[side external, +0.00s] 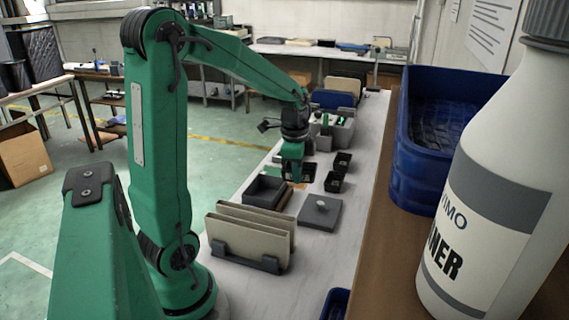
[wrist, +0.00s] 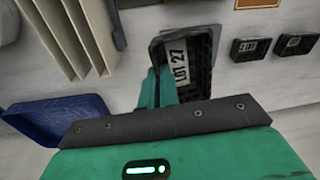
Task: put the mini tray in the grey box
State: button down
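My gripper (side external: 293,177) hangs above the worktop and is shut on the mini tray (side external: 311,169), a small black tray held clear of the surface. In the wrist view the fingers (wrist: 160,88) close at the left wall of the mini tray (wrist: 200,70), which has a mesh floor and a label reading LOT 27. The grey box (side external: 265,191) is open on the worktop, to the left of and nearer than the tray in the side view.
Cream panels (side external: 250,238) stand in a dark holder in front of the box. A grey lid with a knob (side external: 320,213) lies to its right. Two small black trays (side external: 334,182) (side external: 342,162) stand farther back. A blue tray (wrist: 60,118) lies at lower left in the wrist view.

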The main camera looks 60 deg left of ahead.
aim_at(286, 179)
jog(key=shift+s+a+f+m, duration=0.25)
jog(key=shift+s+a+m, duration=0.45)
jog(key=shift+s+a, duration=0.35)
jog(key=shift+a, duration=0.15)
jog(key=shift+y, duration=0.3)
jog(key=shift+s+a+f, duration=0.45)
jog(key=shift+a+f, duration=1.4)
jog(key=shift+s+a+f, duration=0.5)
jog(key=shift+a+f, duration=1.3)
jog(key=shift+a, duration=0.05)
jog(key=shift+s+a+f, duration=0.45)
jog(key=shift+a+f, duration=1.4)
jog(key=shift+f, duration=0.6)
jog(key=c, duration=1.6)
grip_release()
jog(key=shift+c, duration=0.2)
jog(key=shift+r, duration=0.15)
notch_tip(286, 179, up, 13)
jog(key=s+d, duration=0.1)
